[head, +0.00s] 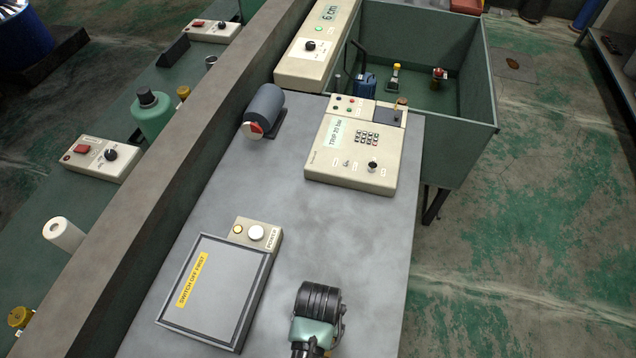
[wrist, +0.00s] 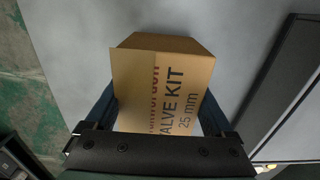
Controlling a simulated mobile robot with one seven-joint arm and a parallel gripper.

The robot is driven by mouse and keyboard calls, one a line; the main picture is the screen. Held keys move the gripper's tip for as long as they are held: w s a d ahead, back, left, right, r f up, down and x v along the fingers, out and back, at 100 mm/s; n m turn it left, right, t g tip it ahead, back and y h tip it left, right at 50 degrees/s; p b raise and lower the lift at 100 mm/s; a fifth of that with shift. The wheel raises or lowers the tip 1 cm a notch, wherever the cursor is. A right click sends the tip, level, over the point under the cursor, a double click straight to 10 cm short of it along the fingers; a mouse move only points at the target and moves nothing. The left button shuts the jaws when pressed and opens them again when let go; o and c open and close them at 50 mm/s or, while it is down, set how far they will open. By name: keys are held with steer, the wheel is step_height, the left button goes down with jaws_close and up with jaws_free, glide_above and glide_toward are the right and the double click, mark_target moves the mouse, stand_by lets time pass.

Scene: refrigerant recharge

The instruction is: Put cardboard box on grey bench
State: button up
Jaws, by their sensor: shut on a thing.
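A brown cardboard box (wrist: 150,85), printed "VALVE KIT 25 mm", sits between the two fingers of my gripper (wrist: 158,108) in the wrist view. The gripper is shut on it. The grey bench top (wrist: 235,30) shows behind and beside the box. I cannot tell whether the box touches it. In the head view the grey bench (head: 330,225) runs up from the bottom edge. The end of my arm shows over its near part, close to the right edge. The box and fingertips are hidden there.
A dark-framed panel (head: 217,292) with a power switch box (head: 256,234) lies on the bench, left of my arm. A keypad unit (head: 350,150) and a dark cylinder (head: 264,108) stand farther back. The bench middle is clear. A green-walled bin (head: 465,145) adjoins the far end.

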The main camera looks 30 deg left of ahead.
steer(key=shift+f, duration=0.3)
steer(key=shift+f, duration=0.15)
steer(key=o, duration=1.4)
steer(key=shift+o, duration=0.2)
step_height(320, 180, up, 12)
steer(key=shift+r, duration=0.2)
